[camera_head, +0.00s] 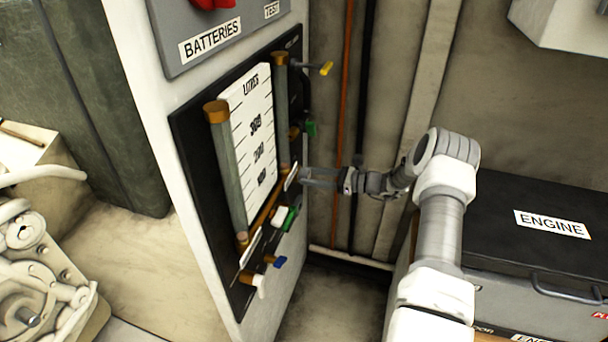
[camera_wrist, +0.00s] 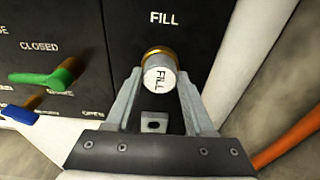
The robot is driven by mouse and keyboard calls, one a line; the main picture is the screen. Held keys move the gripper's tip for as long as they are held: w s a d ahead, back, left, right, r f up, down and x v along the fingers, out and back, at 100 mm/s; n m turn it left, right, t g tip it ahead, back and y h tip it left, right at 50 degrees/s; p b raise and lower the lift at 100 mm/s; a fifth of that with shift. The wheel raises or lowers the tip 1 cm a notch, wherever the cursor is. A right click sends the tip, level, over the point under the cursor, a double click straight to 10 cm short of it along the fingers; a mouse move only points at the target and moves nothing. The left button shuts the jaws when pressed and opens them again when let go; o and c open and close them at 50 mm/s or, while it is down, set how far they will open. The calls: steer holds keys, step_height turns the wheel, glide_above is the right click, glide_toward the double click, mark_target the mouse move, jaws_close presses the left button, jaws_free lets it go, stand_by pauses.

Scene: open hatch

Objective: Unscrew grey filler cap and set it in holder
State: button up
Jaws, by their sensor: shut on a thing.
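I cannot tell how far the cap is threaded on the neck. In the head view my gripper (camera_head: 304,178) reaches left to the right edge of the gauge panel (camera_head: 190,140). The cap is too small to make out there. I cannot identify the holder in either view.
A green lever (camera_wrist: 50,76) and a blue lever (camera_wrist: 18,114) are left of the cap. In the head view a yellow-tipped lever (camera_head: 326,68) juts out above my gripper. A black ENGINE box (camera_head: 500,240) stands at the right. Pipes run up the back wall.

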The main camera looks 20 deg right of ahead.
jaws_close()
steer(key=shift+n+t+b, duration=0.5)
steer(key=shift+n+b, duration=0.95)
steer(key=shift+n, duration=0.55)
steer(key=shift+f+n, duration=0.1)
steer(key=shift+n, duration=0.3)
steer(key=shift+n+h+b, duration=0.3)
steer(key=shift+n+b, duration=0.05)
steer(key=shift+n, duration=0.05)
steer(key=shift+s+n, duration=0.1)
steer(key=shift+n, duration=0.7)
steer(key=n+t, duration=0.1)
steer(key=n, duration=0.2)
steer(key=shift+n, duration=0.3)
